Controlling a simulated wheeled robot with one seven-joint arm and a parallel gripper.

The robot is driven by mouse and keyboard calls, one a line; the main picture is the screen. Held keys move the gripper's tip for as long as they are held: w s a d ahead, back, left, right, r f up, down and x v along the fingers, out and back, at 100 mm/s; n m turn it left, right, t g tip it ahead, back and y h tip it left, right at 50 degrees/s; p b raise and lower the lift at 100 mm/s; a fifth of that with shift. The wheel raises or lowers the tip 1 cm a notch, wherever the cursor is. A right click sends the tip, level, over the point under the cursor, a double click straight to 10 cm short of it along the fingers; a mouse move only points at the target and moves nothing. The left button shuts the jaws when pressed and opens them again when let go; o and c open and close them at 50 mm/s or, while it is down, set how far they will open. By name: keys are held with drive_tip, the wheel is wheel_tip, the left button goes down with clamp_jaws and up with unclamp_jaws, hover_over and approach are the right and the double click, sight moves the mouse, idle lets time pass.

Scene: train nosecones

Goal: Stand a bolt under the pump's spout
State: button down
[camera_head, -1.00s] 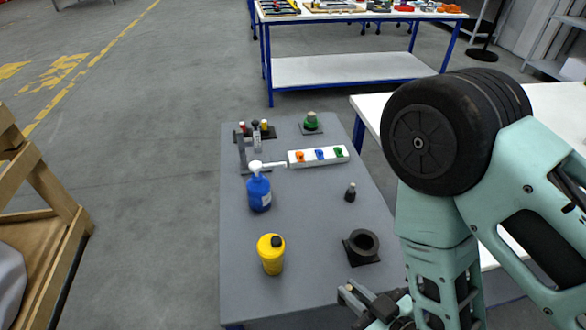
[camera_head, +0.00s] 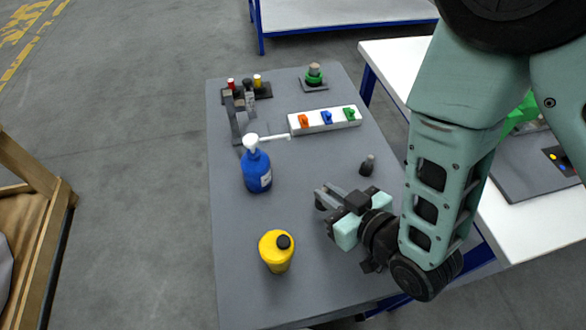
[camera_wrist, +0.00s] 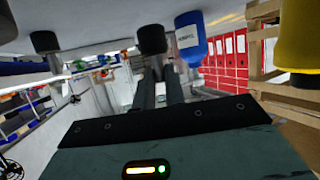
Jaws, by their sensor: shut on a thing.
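The pump is a blue bottle (camera_head: 257,171) with a white top, on the left part of the grey table. Its white spout (camera_head: 276,137) points right, towards the white strip. A dark bolt (camera_head: 367,165) stands upright near the table's right edge. My gripper (camera_head: 328,198) is low over the table, right of the pump and nearer than the standing bolt. In the wrist view, which looks upside down, my gripper is shut on a dark bolt (camera_wrist: 152,40) at its fingertips. The blue bottle (camera_wrist: 190,42) appears just beyond it. The held bolt is hard to make out in the head view.
A yellow bottle (camera_head: 277,252) stands at the front of the grey table (camera_head: 235,225). Behind the pump are a small rack (camera_head: 247,92), a white strip (camera_head: 324,120) with coloured knobs and a green piece (camera_head: 314,76). A white table (camera_head: 508,222) stands at right.

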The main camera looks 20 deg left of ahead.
drive_tip(key=b+x, duration=0.1)
drive_tip(key=b, duration=0.3)
drive_tip(key=shift+w+a+f, duration=0.15)
drive_tip(key=shift+a+f, duration=0.05)
drive_tip(key=shift+f, duration=0.05)
drive_tip(key=b, duration=0.4)
drive_tip(key=shift+w+a, duration=0.2)
drive_tip(key=shift+a, duration=0.1)
drive_tip(key=w+a+b, duration=0.1)
drive_tip(key=a+b, duration=0.1)
drive_tip(key=b, duration=0.2)
drive_tip(key=shift+w+r+b, duration=0.1)
drive_tip(key=shift+w+b, duration=0.1)
drive_tip(key=shift+b, duration=0.15)
drive_tip(key=w+a, duration=0.1)
drive_tip(key=a, duration=0.1)
drive_tip(key=w+a+p, duration=0.1)
drive_tip(key=w+a, duration=0.2)
drive_tip(key=a, duration=0.1)
drive_tip(key=shift+w+r+p, duration=0.25)
drive_tip(key=shift+r+p, duration=0.05)
drive_tip(key=shift+p, duration=0.1)
drive_tip(key=shift+a+f, duration=0.1)
drive_tip(key=shift+f, duration=1.7)
drive_tip(key=shift+f, duration=0.1)
drive_tip(key=c, duration=1.5)
unclamp_jaws()
drive_tip(key=shift+o, duration=0.2)
